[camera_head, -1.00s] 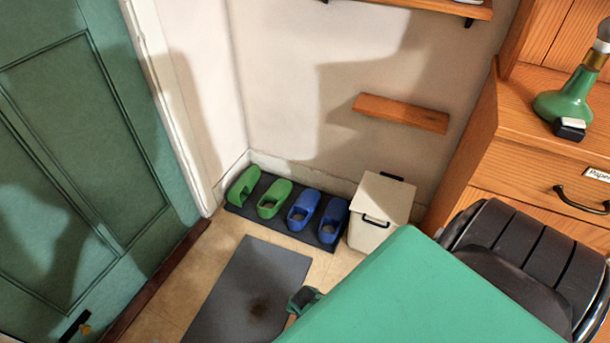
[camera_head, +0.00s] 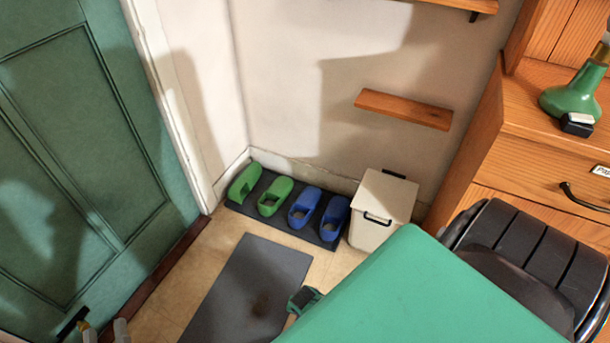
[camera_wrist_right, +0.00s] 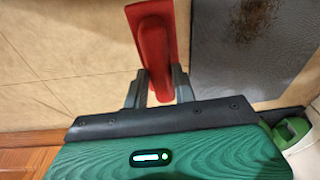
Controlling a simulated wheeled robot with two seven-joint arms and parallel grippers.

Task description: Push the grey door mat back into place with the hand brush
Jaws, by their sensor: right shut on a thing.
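The grey door mat (camera_head: 245,285) lies flat on the tiled floor, running off the bottom edge of the head view. It has a dark stain. In the right wrist view the mat (camera_wrist_right: 230,65) is to the right of the brush, with a strip of floor between. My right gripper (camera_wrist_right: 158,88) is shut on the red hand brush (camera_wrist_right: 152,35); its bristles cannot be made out. In the head view the brush is hidden, apparently behind my large green arm part. My left gripper (camera_head: 103,334) shows only grey fingertips at the bottom left, apart and empty, near the door.
Green and blue slippers (camera_head: 304,205) stand on a dark tray (camera_head: 247,208) along the wall. A cream bin (camera_head: 378,205) stands beside them. A wooden cabinet (camera_head: 480,150) is at the right, the green door (camera_head: 70,150) at the left. Bare floor lies around the mat.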

